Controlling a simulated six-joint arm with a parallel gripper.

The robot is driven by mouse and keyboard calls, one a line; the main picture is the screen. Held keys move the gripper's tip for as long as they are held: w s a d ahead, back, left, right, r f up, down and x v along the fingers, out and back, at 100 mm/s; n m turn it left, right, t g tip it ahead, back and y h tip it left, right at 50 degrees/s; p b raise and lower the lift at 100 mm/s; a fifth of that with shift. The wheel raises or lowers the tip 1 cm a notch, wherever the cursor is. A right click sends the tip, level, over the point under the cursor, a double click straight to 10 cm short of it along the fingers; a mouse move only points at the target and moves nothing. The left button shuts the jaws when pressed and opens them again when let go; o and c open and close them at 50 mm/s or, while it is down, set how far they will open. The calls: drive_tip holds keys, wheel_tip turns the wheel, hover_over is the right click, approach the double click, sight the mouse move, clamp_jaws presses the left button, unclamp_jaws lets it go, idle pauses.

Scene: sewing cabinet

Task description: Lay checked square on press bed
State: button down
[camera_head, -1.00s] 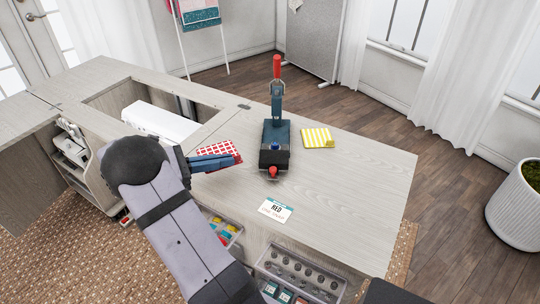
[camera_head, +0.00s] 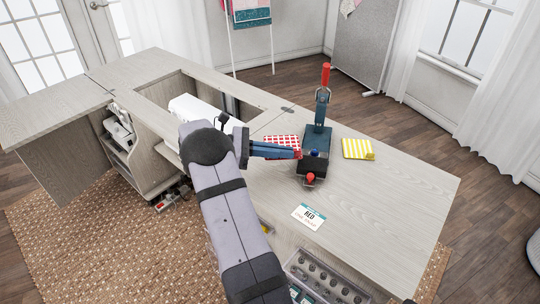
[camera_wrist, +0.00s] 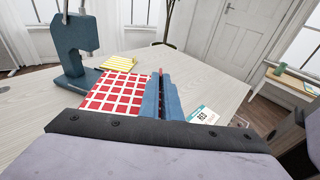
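The red-and-white checked square (camera_head: 284,140) shows partly behind my gripper's blue fingers in the head view. In the wrist view the square (camera_wrist: 115,92) spreads out fairly flat to the left of the fingers. My gripper (camera_head: 297,153) is shut on one edge of it, with a red strip showing between the fingers. The dark blue press (camera_head: 316,140) stands on the table just right of the square, its red-gripped lever upright. It also shows in the wrist view (camera_wrist: 78,45). My gripper hides part of the square; I cannot tell whether the square touches the press.
A yellow-striped cloth (camera_head: 357,148) lies right of the press. A card reading RED (camera_head: 308,216) lies in front of it on the pale wooden table (camera_head: 400,200). A tray of small round parts (camera_head: 325,280) is below the front edge. The table's right part is clear.

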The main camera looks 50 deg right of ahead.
sight(310, 167)
drive_tip(key=s+d+m+y, duration=0.1)
drive_tip(key=s+d, duration=0.1)
drive_tip(key=s+d+m+g+y+p, duration=0.1)
drive_tip(key=s+d, duration=0.1)
drive_tip(key=s+d+m+g+y, duration=0.1)
drive_tip(key=s+d, duration=0.1)
drive_tip(key=d, duration=0.1)
drive_tip(key=shift+y, duration=0.4)
drive_tip(key=shift+f+b, duration=2)
drive_tip(key=shift+f, duration=0.15)
drive_tip(key=shift+w+f+p, duration=0.1)
drive_tip(key=shift+f+p, duration=0.3)
drive_tip(key=shift+p, duration=0.1)
idle(0.6)
drive_tip(key=c, duration=1.9)
unclamp_jaws()
